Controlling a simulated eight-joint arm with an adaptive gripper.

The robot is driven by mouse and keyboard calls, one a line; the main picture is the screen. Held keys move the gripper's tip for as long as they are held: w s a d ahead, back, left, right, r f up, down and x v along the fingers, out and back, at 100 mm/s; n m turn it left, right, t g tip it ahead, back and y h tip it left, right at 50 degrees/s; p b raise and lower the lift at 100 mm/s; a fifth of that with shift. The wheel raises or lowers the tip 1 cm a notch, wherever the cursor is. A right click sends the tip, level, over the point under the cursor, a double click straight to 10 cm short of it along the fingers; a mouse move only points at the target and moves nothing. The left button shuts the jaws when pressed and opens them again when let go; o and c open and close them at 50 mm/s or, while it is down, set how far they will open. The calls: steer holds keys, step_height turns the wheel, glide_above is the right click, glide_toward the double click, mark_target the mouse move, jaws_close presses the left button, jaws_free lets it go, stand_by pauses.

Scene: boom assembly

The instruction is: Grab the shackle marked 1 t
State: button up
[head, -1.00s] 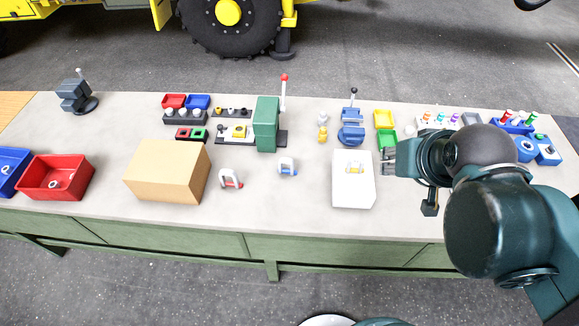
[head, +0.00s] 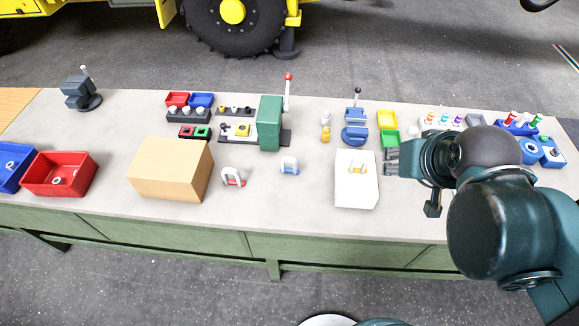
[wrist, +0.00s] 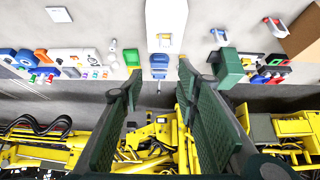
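Three shackles are in the head view; the marks on them are too small to read. One with a red pin (head: 233,177) and one with a blue pin (head: 290,166) stand on the bench. One with a yellow part (head: 357,168) is on a white box (head: 357,193). In the wrist view they show as the yellow one (wrist: 165,40), the blue one (wrist: 219,35) and the red one (wrist: 274,27). My gripper (head: 392,163) is just right of the white box, apart from every shackle. Its fingers are spread and empty in the wrist view (wrist: 158,72).
A cardboard box (head: 170,172) stands left of the red-pinned shackle. A red bin (head: 60,183) is further left. A green press with a red-knobbed lever (head: 270,123), a blue vise (head: 355,130) and small trays line the back. The bench (head: 265,205) is clear in front of the shackles.

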steer(key=shift+w+a, duration=0.1)
steer(key=shift+w, duration=0.05)
steer(key=m+g+b, duration=0.5)
steer(key=m+g, duration=0.2)
steer(key=m, duration=1.2)
glide_above(289, 158)
steer(key=f, duration=2.7)
steer(key=shift+d+f, duration=0.2)
steer(key=shift+a+f, duration=0.2)
steer(key=shift+f, duration=0.2)
